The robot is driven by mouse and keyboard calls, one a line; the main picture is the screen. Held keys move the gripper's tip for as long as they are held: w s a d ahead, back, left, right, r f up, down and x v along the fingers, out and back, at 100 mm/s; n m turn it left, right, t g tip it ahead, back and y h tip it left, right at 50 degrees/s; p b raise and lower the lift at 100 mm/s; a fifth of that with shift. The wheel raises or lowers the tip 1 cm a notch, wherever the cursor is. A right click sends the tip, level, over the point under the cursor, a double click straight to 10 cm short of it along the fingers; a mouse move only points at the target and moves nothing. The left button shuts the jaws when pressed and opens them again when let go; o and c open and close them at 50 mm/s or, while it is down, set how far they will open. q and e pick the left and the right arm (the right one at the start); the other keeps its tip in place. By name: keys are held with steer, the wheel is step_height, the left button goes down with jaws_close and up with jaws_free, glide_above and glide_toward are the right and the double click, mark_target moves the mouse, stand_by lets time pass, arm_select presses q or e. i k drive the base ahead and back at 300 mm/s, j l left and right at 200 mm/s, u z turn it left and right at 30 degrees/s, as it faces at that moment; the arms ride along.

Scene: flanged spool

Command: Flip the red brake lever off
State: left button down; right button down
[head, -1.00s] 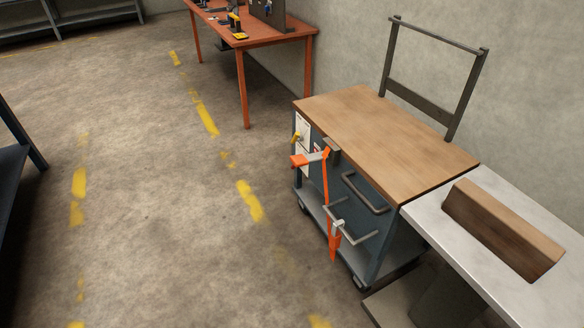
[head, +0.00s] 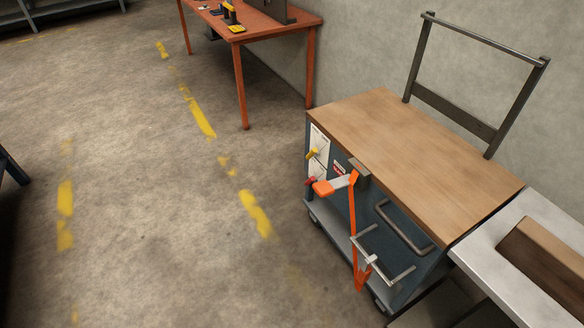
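A small red lever (head: 310,181) sits low on the white panel on the left end of the blue-grey cart (head: 345,215). It is partly crowded by an orange handle in front and to its right, and its exact position is too small to tell. A yellow lever (head: 312,153) is above it on the same panel. The orange handle (head: 323,188) joins a grey bracket at the top of an orange strap (head: 352,230) that runs down the cart's front. Neither of my grippers is in view.
The cart has a wooden top (head: 410,150), grey front handles (head: 405,228) and a dark upright frame (head: 480,75). A light worktop (head: 545,225) with a brown block (head: 550,255) adjoins it at right. An orange table (head: 275,30) stands behind. The floor (head: 150,220) left of the cart is clear.

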mark_target(313, 180)
steer(key=i+j, duration=0.25)
steer(key=i, duration=0.15)
steer(key=i+j, duration=0.2)
steer(key=i, duration=0.2)
steer(key=i+j+u, duration=0.1)
steer(key=i+j, duration=0.15)
steer(key=i, duration=0.15)
